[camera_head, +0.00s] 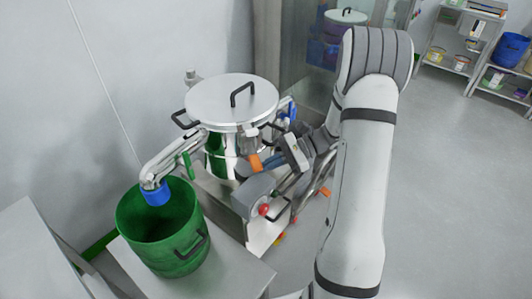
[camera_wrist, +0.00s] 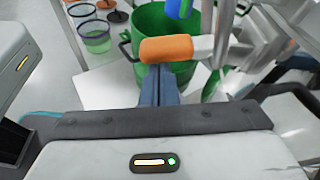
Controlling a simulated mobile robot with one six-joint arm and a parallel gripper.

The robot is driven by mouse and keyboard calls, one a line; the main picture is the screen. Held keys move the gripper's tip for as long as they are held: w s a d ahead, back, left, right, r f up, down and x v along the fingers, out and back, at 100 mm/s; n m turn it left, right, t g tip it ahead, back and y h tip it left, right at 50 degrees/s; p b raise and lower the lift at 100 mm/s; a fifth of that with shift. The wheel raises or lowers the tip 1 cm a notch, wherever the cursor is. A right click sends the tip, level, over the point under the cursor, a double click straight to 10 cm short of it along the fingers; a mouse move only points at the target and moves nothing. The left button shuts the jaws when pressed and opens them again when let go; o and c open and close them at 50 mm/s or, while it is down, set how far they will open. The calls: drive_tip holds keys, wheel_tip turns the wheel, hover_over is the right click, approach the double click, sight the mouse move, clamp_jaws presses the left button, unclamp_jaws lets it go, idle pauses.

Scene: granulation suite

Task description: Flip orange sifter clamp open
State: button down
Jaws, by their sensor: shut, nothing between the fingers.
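The silver sifter (camera_head: 228,105) stands left of centre in the head view, with a lid and black handle on top. Its orange clamp (camera_head: 255,163) is on the near side, below the rim. In the wrist view the orange clamp (camera_wrist: 166,50) lies sideways, attached to a pale metal part at its right. My gripper (camera_wrist: 158,72) is shut and empty; its dark fingertips are right at the clamp's lower edge in that view. I cannot tell whether they touch. In the head view my wrist is close to the right of the clamp, and the fingers are mostly hidden.
A green bucket (camera_head: 160,245) stands on a metal stand below the sifter's blue-ended spout (camera_head: 156,192). A grey box with a red button (camera_head: 263,209) is just below the clamp. A wall is close behind at left. Open floor (camera_head: 450,180) lies to the right, with shelves beyond.

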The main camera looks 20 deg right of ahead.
drive_tip(key=r+m+p, duration=0.1)
drive_tip(key=p, duration=0.1)
drive_tip(key=r+m+g+p, duration=0.1)
drive_tip(key=r+p, duration=0.1)
drive_tip(key=p, duration=0.1)
drive_tip(key=shift+s+m+g, duration=0.2)
drive_tip(key=shift+m+g, duration=0.1)
drive_tip(key=r+m+p, duration=0.1)
drive_tip(key=p, duration=0.1)
drive_tip(key=shift+g+p, duration=0.4)
drive_tip(key=shift+w+r, duration=0.1)
drive_tip(key=shift+r, duration=0.05)
drive_tip(key=p+v, duration=0.3)
drive_tip(key=v, duration=0.7)
drive_tip(key=s+a+r+n+t+h, duration=0.3)
drive_tip(key=s+a+r+n+h, duration=0.2)
drive_tip(key=s+r+n+h, duration=0.2)
drive_tip(key=s+a+r+n+t+h, duration=0.2)
drive_tip(key=s+a+r+n+h, duration=0.3)
drive_tip(key=s+r+n, duration=0.6)
drive_tip(key=shift+s+r+n+t+h, duration=0.35)
drive_tip(key=shift+s+n+h, duration=0.3)
drive_tip(key=shift+h, duration=0.55)
